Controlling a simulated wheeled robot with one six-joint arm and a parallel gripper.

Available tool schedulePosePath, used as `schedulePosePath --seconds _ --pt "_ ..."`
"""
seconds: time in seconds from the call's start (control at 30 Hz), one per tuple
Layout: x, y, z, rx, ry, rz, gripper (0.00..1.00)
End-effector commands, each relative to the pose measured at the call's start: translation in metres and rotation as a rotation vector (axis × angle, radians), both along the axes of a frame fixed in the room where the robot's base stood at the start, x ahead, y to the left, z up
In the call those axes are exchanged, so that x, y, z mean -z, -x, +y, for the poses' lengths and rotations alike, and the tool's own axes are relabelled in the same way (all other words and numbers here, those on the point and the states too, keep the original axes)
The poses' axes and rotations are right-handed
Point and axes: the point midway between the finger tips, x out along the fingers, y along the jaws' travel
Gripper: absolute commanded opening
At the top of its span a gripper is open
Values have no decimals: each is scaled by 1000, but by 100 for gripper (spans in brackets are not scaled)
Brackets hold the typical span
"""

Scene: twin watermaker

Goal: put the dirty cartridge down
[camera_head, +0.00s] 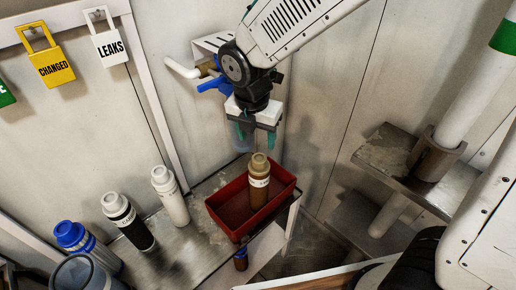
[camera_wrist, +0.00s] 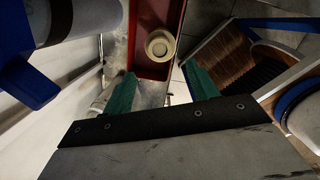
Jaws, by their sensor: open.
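The dirty cartridge, brown with a tan cap and a pale label band (camera_head: 259,182), stands upright in the red tray (camera_head: 225,212). My gripper (camera_head: 257,143) is open and empty above the cartridge, with its green fingers pointing down and a gap between them and the cap. In the wrist view the round cap (camera_wrist: 161,45) shows beyond the fingertips of my gripper (camera_wrist: 161,72), roughly midway between them across the picture. Part of the red tray (camera_wrist: 152,14) shows around it. The cartridge's lower end is hidden by the tray wall in the head view.
A white cartridge (camera_head: 171,196), a black-banded one (camera_head: 128,222) and a blue-capped one (camera_head: 86,246) stand left of the tray on the metal bench (camera_head: 200,240). A blue valve handle (camera_head: 213,86) and pipe are on the wall behind my gripper. A metal shelf (camera_head: 390,160) stands at right.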

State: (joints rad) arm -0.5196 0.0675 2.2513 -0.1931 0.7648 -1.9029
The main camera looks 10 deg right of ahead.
Motion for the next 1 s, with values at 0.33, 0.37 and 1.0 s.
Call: schedulePosePath --seconds 0.33,0.37,1.0 --pt "-33 4 3 1 -1 1 59" --pt "-34 4 3 1 -1 1 59" --pt "-113 114 -150 1584 -221 -89 59"
